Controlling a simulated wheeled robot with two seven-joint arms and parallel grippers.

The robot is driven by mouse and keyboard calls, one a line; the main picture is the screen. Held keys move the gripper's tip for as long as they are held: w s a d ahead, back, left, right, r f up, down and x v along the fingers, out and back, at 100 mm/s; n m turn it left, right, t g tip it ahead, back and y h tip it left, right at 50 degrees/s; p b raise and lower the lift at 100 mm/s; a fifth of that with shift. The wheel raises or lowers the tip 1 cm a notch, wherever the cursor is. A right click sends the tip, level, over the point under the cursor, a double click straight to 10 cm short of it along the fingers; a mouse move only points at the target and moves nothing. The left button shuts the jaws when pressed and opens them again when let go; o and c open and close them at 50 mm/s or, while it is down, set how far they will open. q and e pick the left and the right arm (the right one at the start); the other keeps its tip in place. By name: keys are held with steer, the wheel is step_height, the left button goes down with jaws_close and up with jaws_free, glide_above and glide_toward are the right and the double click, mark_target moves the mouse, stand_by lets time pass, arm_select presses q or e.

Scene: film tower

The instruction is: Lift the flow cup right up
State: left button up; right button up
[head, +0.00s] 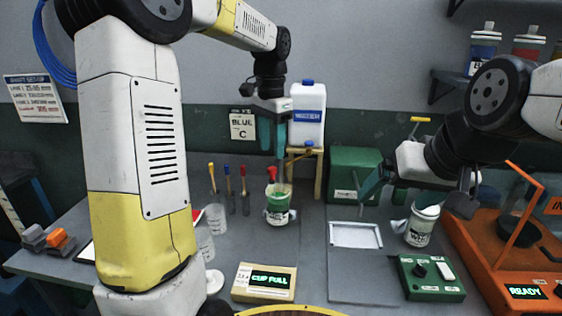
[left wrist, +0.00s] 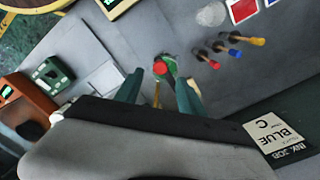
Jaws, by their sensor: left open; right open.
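The flow cup shows as a red-topped handle (head: 271,174) standing in a green-and-white can (head: 277,215) in the middle of the bench. The cup body is hidden inside the can. In the left wrist view the red top (left wrist: 160,68) lies between and beyond the fingertips, with the green can (left wrist: 171,64) around it. My left gripper (head: 275,150) is open, points down and is above the handle, apparently not touching it. My right gripper (head: 374,183) is open and empty, above the bench near the white tray. A display box (head: 265,282) reads CUP FULL.
Several coloured-handled tools (head: 229,185) stand left of the can, with clear beakers (head: 216,218) nearby. A white tray (head: 355,235), a white can (head: 421,227), a green control box (head: 432,278) and an orange machine (head: 482,262) are to the right. A white jug (head: 308,115) stands behind.

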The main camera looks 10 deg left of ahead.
mark_target(272, 168)
arm_select(q)
step_height(272, 168, down, 6)
steer(key=shift+r, duration=0.1)
jaws_close()
stand_by(0.4)
stand_by(1.1)
